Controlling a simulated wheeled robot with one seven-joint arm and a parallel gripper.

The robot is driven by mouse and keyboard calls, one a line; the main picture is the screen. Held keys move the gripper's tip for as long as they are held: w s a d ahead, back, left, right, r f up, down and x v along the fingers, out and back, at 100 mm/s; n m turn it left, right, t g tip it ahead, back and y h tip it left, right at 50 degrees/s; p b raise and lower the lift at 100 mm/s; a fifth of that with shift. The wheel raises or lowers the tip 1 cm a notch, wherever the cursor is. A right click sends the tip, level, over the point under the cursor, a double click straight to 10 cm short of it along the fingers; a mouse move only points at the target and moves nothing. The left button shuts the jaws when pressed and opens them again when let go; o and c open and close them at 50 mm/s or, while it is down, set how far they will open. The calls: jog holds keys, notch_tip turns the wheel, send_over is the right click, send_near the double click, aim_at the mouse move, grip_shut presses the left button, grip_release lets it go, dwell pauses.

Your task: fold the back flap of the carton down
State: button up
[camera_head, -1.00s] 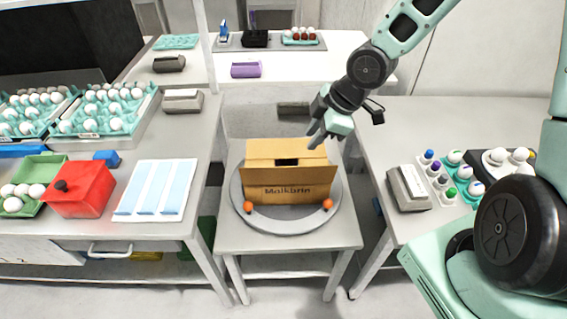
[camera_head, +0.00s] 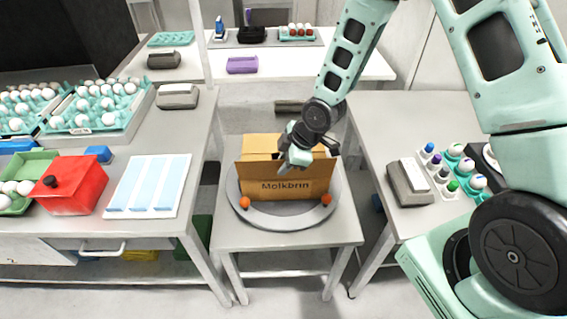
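The brown carton (camera_head: 262,190), with dark lettering on its front, stands on a round grey turntable (camera_head: 275,219). Its back panel or flap (camera_head: 259,142) shows as a lighter upright strip behind the front edge; I cannot tell its exact fold. My gripper (camera_head: 288,161) is over the middle and right of the carton top, pointing down and left. It hides much of the opening and the right part of the back flap. Whether its fingers touch cardboard, or are open or shut, is too small to tell.
A left table holds a red box (camera_head: 75,185), a blue-striped white board (camera_head: 148,186) and egg trays (camera_head: 95,122). A right table holds a grey device (camera_head: 408,188) and a rack of coloured-topped items (camera_head: 444,172).

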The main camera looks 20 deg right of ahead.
jog(key=shift+w+a+f, duration=0.1)
jog(key=shift+f, duration=0.25)
grip_shut()
dwell(1.2)
